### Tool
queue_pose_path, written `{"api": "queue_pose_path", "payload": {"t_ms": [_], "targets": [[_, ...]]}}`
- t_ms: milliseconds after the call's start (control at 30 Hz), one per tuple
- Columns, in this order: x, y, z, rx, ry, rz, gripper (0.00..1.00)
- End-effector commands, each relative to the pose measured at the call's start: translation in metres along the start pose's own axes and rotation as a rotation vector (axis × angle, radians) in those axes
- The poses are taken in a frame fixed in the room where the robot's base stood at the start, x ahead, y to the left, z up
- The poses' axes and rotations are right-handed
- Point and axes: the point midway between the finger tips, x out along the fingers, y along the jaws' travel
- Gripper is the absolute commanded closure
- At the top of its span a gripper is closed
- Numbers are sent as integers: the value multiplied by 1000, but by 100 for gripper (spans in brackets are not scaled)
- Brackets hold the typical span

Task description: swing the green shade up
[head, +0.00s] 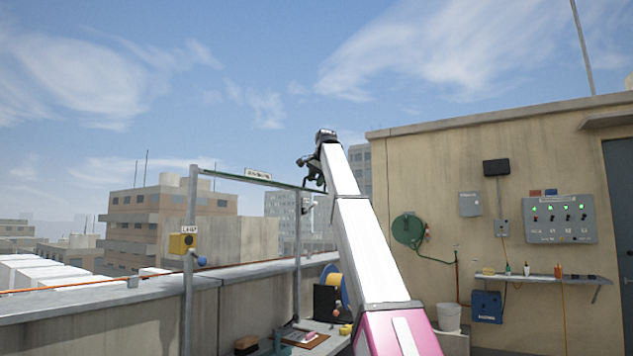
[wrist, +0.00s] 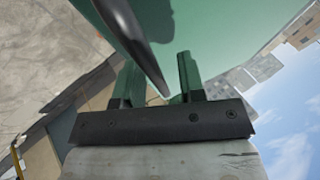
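The green shade (head: 235,177) shows in the head view as a thin, nearly edge-on green strip between two grey posts. In the wrist view the shade (wrist: 225,30) is a broad green surface filling the top, close to my gripper. My gripper (wrist: 160,80) has its two fingers apart, with a gap between them. A dark tapered rod (wrist: 130,35) crosses in front of the shade and ends near that gap; I cannot tell whether it touches a finger. In the head view my gripper (head: 312,175) is at the shade's right end, partly hidden by my arm.
A grey post (head: 189,270) with a yellow box (head: 182,243) stands left. A low parapet (head: 100,318) runs along the roof edge. A cluttered bench (head: 310,338) is below. A beige wall (head: 540,210) with a switch panel (head: 560,220) and shelf is right. Open sky is above.

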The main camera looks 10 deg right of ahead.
Motion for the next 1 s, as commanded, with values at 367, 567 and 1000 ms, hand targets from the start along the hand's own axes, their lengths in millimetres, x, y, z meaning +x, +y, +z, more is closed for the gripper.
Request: {"api": "queue_pose_path", "payload": {"t_ms": [367,567,1000], "targets": [[-6,1,0,-1,-1,2,64],[-29,1,0,-1,-1,1,64],[-102,0,0,0,0,1,64]]}}
